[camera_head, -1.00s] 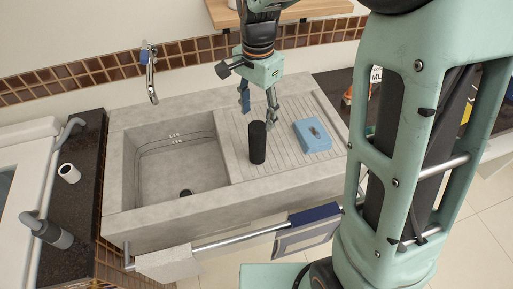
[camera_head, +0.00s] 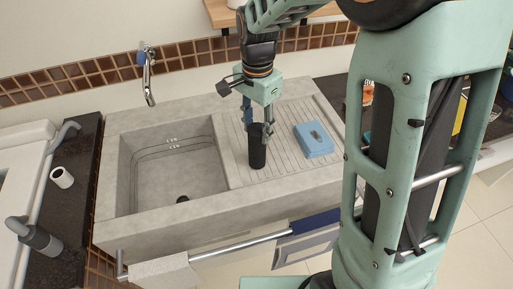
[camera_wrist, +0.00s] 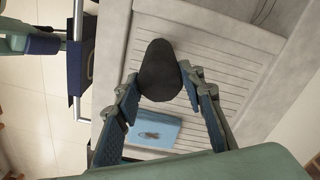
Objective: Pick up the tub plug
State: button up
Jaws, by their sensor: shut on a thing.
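A dark upright cylinder (camera_head: 257,152) stands on the ribbed drainboard beside the sink basin; it looks like the tub plug, though its shape alone does not settle this. My gripper (camera_head: 259,127) points down from above and is shut on its upper part. In the wrist view, the dark cylinder (camera_wrist: 160,68) sits between the two blue-padded fingertips (camera_wrist: 162,82). I see no clear gap under its base. A small dark round spot (camera_head: 183,199) lies in the basin floor; I cannot tell whether it is a drain or a plug.
A blue box-like item (camera_head: 314,139) lies on the drainboard to the right. The grey stone sink (camera_head: 120,180) has its empty basin to the left, with a wall tap (camera_head: 149,75) behind. A wooden shelf (camera_head: 310,12) is above. A rail (camera_head: 240,246) runs along the front.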

jog(key=c, duration=0.4)
jog(key=shift+o, duration=0.2)
jog(key=shift+r+p, duration=2.85)
jog(key=shift+r, duration=0.95)
